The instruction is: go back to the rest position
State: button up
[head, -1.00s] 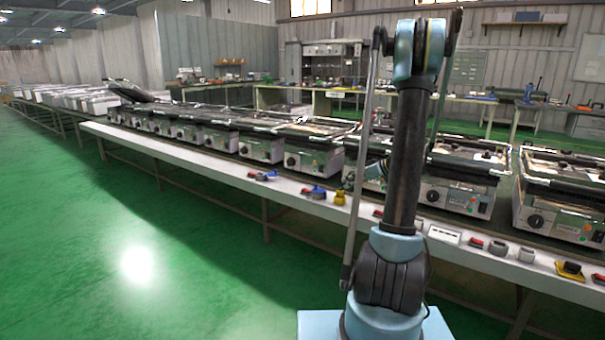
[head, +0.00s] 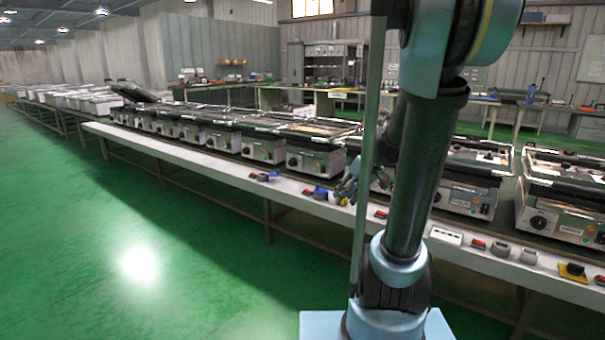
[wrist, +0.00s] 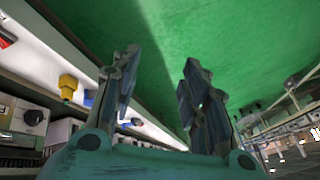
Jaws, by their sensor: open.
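My gripper (head: 347,188) shows in the head view just left of my dark arm link, in front of the white bench ledge. Part of it is hidden behind a thin rod of my arm. In the wrist view my gripper (wrist: 158,90) has its two fingers spread apart, with only green floor and the ledge behind the gap. It is open and holds nothing.
A long bench with a white ledge (head: 220,172) carries a row of grill-like heating units (head: 264,148). Small parts lie on the ledge, including a yellow one (head: 572,270); another yellow part (wrist: 68,86) shows in the wrist view. The green floor (head: 90,240) at left is clear.

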jog(key=s+d+f+m+h, duration=0.1)
jog(key=s+f, duration=0.1)
jog(key=s, duration=0.5)
jog(key=s+d+f+m+h, duration=0.1)
jog(key=s+f+h, duration=0.1)
jog(key=s, duration=0.5)
jog(key=s+d+f+m+g+h, duration=0.1)
jog(key=s+d+f+m+h, duration=0.1)
jog(key=s, duration=0.5)
jog(key=shift+f, duration=0.25)
jog(key=shift+c, duration=0.9)
jog(key=shift+d, duration=0.1)
